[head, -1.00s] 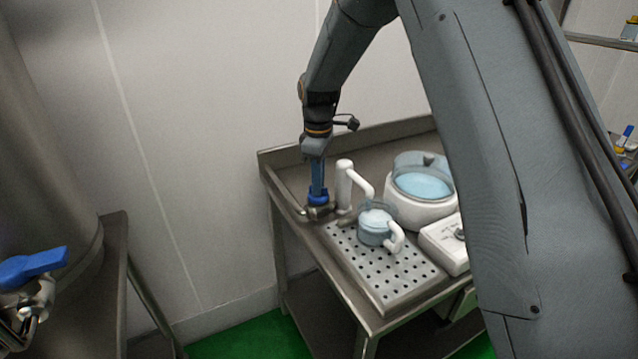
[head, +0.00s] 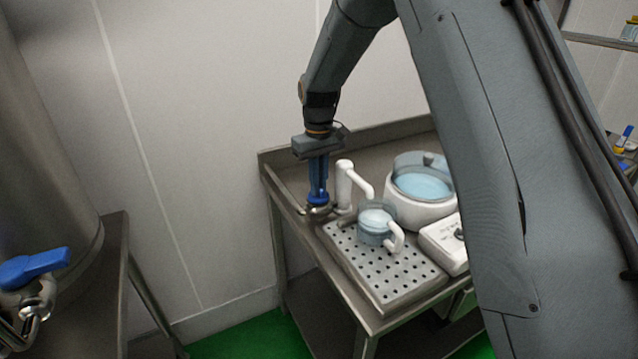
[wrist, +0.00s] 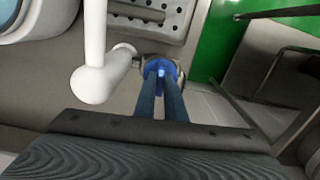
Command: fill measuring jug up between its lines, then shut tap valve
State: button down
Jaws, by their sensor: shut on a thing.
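My gripper (head: 318,196) points down and is shut on the blue handle of the tap valve (head: 317,208), beside the white spout pipe (head: 345,185). In the wrist view my gripper (wrist: 161,84) has both fingers on the blue valve handle (wrist: 160,68). The measuring jug (head: 375,224) is clear with a white handle and stands upright under the spout on the perforated drip tray (head: 395,292). Pale liquid shows in it. Its lines are too small to read, and I cannot tell whether liquid is flowing.
A round white vessel (head: 409,213) with pale blue contents and a clear rim stands behind the jug. A white box with a knob (head: 443,240) is at the right of the tray. Another blue-handled valve (head: 35,266) on a large steel tank is at the far left.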

jog(key=shift+w+m, duration=0.1)
jog(key=shift+m, duration=0.3)
jog(key=c, duration=1.8)
grip_release()
jog(key=shift+r, duration=0.1)
notch_tip(320, 180, up, 8)
jog(key=shift+f+b, duration=0.15)
jog(key=shift+b, duration=0.95)
